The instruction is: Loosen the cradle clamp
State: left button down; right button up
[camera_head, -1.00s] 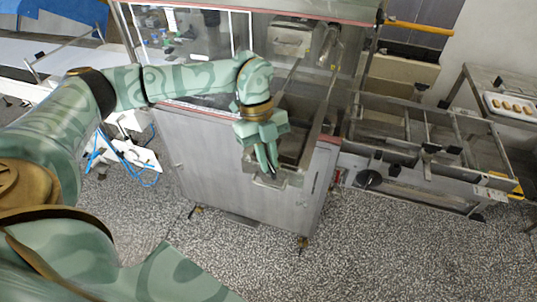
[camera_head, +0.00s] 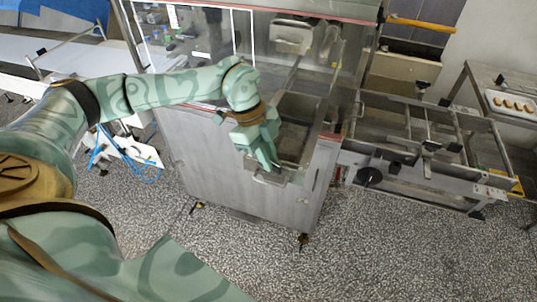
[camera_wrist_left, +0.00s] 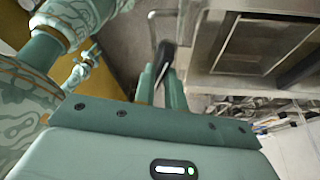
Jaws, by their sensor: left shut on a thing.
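My left gripper (camera_head: 266,158) reaches down to the front of the open grey bin in the steel machine. In the left wrist view its fingers (camera_wrist_left: 160,88) are shut on a black grip (camera_wrist_left: 165,56), which stands out beyond the fingertips. A bent pale metal bar (camera_wrist_left: 152,28) shows just beyond the grip. In the head view the fingers hide the grip. The frame on the right (camera_head: 390,103), with black knobs and levers such as this one (camera_head: 430,147), may be the cradle. I cannot tell which part is the clamp.
The steel machine (camera_head: 240,178) has a clear hood above the bin. A tray of small brown pieces (camera_head: 512,104) lies at the far right. The speckled floor in front is clear.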

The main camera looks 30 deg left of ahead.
pick_arm(q)
jog(key=shift+n+t, duration=0.4)
jog(key=shift+n, duration=1.2)
jog(key=c, duration=1.5)
grip_release()
jog(key=shift+r, duration=0.1)
jog(key=v, duration=1)
jog(key=b+v, duration=0.1)
jog(key=v, duration=0.5)
jog(key=shift+s+r, duration=0.1)
jog(key=shift+s, duration=0.2)
